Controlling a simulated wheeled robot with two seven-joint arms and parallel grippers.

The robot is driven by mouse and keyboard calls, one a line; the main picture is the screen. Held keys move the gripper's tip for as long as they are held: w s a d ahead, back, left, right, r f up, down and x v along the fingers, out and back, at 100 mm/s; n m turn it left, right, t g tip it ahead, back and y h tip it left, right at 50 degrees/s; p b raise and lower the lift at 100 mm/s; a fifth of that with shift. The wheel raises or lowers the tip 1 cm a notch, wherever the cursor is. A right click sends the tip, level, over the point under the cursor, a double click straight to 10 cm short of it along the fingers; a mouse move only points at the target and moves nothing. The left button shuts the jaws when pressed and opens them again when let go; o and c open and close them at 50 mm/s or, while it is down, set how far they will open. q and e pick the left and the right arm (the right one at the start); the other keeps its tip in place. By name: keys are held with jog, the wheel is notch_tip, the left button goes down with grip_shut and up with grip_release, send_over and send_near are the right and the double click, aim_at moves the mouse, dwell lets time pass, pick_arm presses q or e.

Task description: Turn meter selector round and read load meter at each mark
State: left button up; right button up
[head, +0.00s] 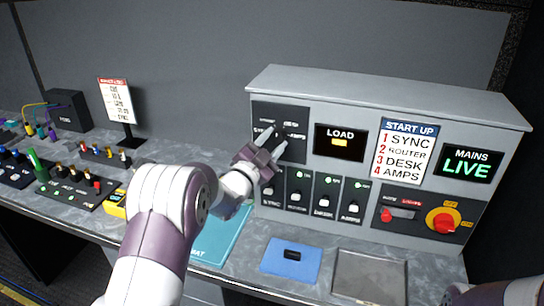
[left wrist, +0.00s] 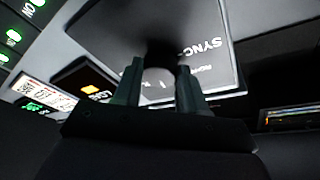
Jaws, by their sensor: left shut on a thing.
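The meter selector is a small dark knob (head: 279,133) on a black panel (head: 296,111) at the upper left of the grey console. My left gripper (head: 272,147) reaches up to this panel and is shut on the selector, hiding much of it and its marks. In the left wrist view the two fingers (left wrist: 158,88) stand either side of the knob, and a SYNC mark shows upside down beside them. The load meter (head: 341,142) is a black window headed LOAD with a small amber readout, too small to read. It also shows in the left wrist view (left wrist: 86,77).
Four switches in a row (head: 312,200) sit below the selector panel. A red and yellow rotary switch (head: 443,220) is at the right. A START UP card (head: 406,150) and a MAINS LIVE display (head: 467,164) stand above. A blue pad (head: 279,270) and grey tray (head: 347,281) lie in front.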

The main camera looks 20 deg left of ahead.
pick_arm(q)
jog(key=n+y+b, duration=0.2)
jog(key=n+b, duration=0.2)
jog(key=n, duration=0.1)
jog(key=f+n+t+y+b, duration=0.1)
jog(key=n+b, duration=0.3)
jog(key=d+n+t+y+b, duration=0.1)
jog(key=n+y+b, duration=0.1)
jog(key=n+b, duration=0.2)
jog(key=shift+f+n+y, duration=0.2)
jog(key=shift+n+y, duration=0.1)
jog(key=shift+n, duration=0.5)
jog(key=n+y+b, duration=0.1)
jog(key=n, duration=0.1)
jog(key=n+b, duration=0.1)
jog(key=n, duration=0.1)
jog(key=n+y+b, duration=0.1)
jog(key=n, duration=0.1)
jog(key=shift+d+r+g+y, duration=0.1)
jog(key=shift+r+g+y, duration=0.15)
jog(key=shift+g+y, duration=0.05)
jog(key=n+y+b, duration=0.1)
jog(key=n, duration=0.2)
jog(key=shift+d+r+g, duration=0.1)
jog(key=shift+r+g, duration=0.1)
jog(key=shift+g, duration=0.2)
jog(key=shift+r+n+y+b, duration=0.1)
jog(key=shift+n+y+b, duration=0.25)
jog(key=shift+n, duration=0.55)
jog(key=shift+r, duration=0.15)
